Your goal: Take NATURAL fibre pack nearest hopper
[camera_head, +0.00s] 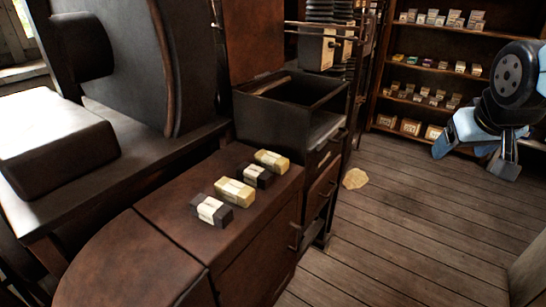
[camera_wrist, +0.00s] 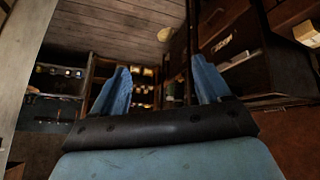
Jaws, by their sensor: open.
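Several fibre packs stand in a row on the brown cabinet top in the head view, alternating dark and cream. The cream pack at the back (camera_head: 271,161) is closest to the dark open-topped bin (camera_head: 290,95), which looks like the hopper. A second cream pack (camera_head: 234,192) sits nearer the front. A dark pack (camera_head: 257,175) lies between the two cream ones, and another dark pack (camera_head: 211,210) is at the front. Labels are too small to read. My gripper (camera_head: 478,160) is at the far right, well away from the packs. Its blue fingers (camera_wrist: 160,88) are apart and empty in the wrist view.
A large dark wheel-like machine part (camera_head: 125,60) and a dark block (camera_head: 50,150) stand left of the packs. Shelves of small boxes (camera_head: 430,75) line the back right. A tan scrap (camera_head: 355,179) lies on the wooden floor (camera_head: 400,230), which is otherwise mostly clear.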

